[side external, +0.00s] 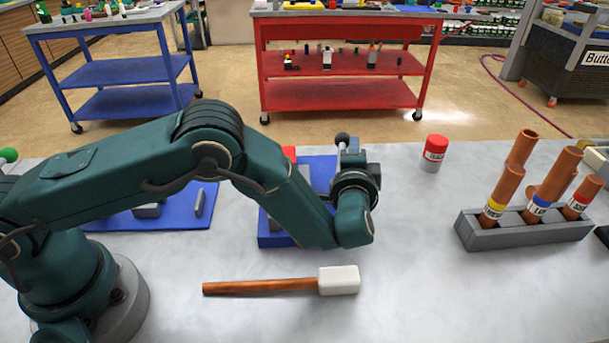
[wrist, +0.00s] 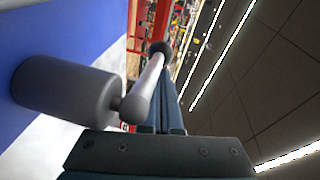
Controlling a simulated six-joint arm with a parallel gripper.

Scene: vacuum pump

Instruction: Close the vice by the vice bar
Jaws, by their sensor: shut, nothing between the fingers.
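The vice (side external: 270,237) is a blue block on the grey table, largely hidden behind my forearm in the side view. In the wrist view its grey cylindrical screw end (wrist: 68,92) is at the left, and the light grey vice bar (wrist: 146,92) runs through it to a dark ball. The bar's dark ball end (side external: 342,138) also shows above my wrist in the side view. My gripper (wrist: 172,100) is shut and empty, with its fingers right beside the bar. Whether they touch it I cannot tell.
A mallet (side external: 338,281) lies in front of the vice. A grey rack (side external: 525,234) with several copper tubes stands at the right. A red-capped jar (side external: 434,153) is behind. A blue mat (side external: 180,219) with grey parts lies left, behind my arm.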

